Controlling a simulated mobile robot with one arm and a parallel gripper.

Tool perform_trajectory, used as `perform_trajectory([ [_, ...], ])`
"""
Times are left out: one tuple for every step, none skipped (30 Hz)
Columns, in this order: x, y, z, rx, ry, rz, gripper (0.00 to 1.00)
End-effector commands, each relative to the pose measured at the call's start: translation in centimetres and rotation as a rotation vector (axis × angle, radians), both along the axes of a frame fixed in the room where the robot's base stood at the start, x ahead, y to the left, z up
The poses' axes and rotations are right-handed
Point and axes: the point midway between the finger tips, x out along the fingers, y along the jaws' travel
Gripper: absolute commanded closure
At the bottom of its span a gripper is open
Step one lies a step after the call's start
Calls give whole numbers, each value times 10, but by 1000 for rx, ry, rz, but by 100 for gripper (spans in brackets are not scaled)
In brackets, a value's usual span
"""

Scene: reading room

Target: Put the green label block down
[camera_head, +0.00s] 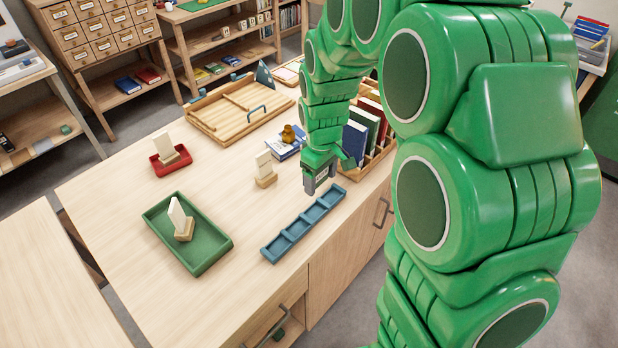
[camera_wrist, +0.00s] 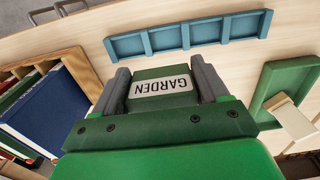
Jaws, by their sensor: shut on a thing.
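The green label block (camera_wrist: 160,88) has a white label reading GARDEN, upside down in the wrist view. My gripper (camera_wrist: 162,84) is shut on it, one grey finger on each side. In the head view my gripper (camera_head: 320,183) hangs over the table near its right edge, just beyond the upper right end of a blue compartment tray (camera_head: 303,222). I cannot clearly make out the block there. The blue tray also shows in the wrist view (camera_wrist: 188,34), beyond the block and apart from it. Its compartments look empty.
A green tray (camera_head: 158,226) and a red tray (camera_head: 158,170) each hold a card in a wooden stand. Another card stand (camera_head: 265,171) is on the bare table. Upright books (camera_head: 354,142) in a wooden rack stand close to my gripper. The table's near left area is clear.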

Motion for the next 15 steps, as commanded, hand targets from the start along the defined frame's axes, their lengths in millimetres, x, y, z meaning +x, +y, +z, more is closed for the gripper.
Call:
perform_trajectory([
  [6,1,-3,-1,1,0,56],
  [9,2,-5,0,1,0,56],
  [13,2,-8,-1,2,0,56],
  [16,3,-10,-1,4,0,56],
  [20,3,-11,-1,5,0,56],
  [24,4,-14,-1,5,0,56],
  [28,5,-15,-1,4,0,56],
  [31,6,-16,0,3,0,56],
  [37,6,-17,0,0,0,56],
  [40,7,-18,0,0,0,56],
  [44,8,-20,1,-1,0,56],
  [48,8,-22,0,0,0,56],
  [51,9,-24,0,1,-1,56],
  [54,9,-26,-1,2,-1,56],
  [58,10,-29,0,3,-1,56],
])
